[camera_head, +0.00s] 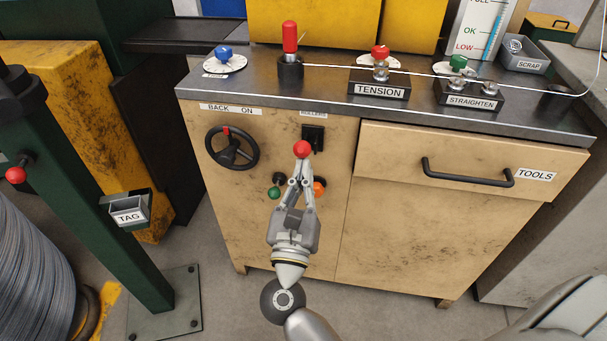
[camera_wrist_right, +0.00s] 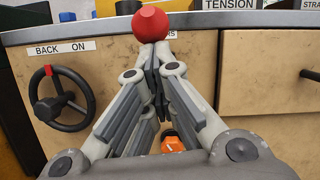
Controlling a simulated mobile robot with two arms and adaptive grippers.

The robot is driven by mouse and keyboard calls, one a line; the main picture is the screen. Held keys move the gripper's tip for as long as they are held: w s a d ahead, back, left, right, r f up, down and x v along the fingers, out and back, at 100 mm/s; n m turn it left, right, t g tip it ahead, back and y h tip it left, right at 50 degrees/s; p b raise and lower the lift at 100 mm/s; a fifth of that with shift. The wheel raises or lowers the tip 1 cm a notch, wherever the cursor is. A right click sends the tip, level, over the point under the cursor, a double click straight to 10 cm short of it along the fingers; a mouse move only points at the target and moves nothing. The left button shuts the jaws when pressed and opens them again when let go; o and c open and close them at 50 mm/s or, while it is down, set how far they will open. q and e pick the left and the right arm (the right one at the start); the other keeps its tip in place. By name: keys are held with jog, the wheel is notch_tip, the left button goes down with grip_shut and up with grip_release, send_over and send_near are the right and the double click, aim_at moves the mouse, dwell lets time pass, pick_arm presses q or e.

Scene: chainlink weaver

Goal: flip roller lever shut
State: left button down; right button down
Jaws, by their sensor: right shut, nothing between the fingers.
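The roller lever shows as a red ball knob (camera_head: 302,148) in front of a black plate (camera_head: 316,133) on the cabinet front. A partly readable label (camera_head: 313,114) sits above it. My right gripper (camera_head: 300,172) is shut and empty, with its fingertips just below the red knob in the head view. In the right wrist view the knob (camera_wrist_right: 151,23) appears straight beyond the closed fingertips (camera_wrist_right: 153,62). I cannot tell whether they touch. The lever's stem is hidden behind the knob and fingers. My left gripper is not in view.
A black handwheel (camera_head: 232,148) is left of the lever. A green knob (camera_head: 274,193) and an orange knob (camera_head: 319,188) flank my fingers below it. A drawer handle (camera_head: 467,176) juts out at right. A red-handled lever (camera_head: 290,40) stands on the bench above.

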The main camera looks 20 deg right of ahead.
jog(key=shift+r, duration=0.45)
jog(key=v, duration=1.2)
jog(key=shift+f, duration=0.4)
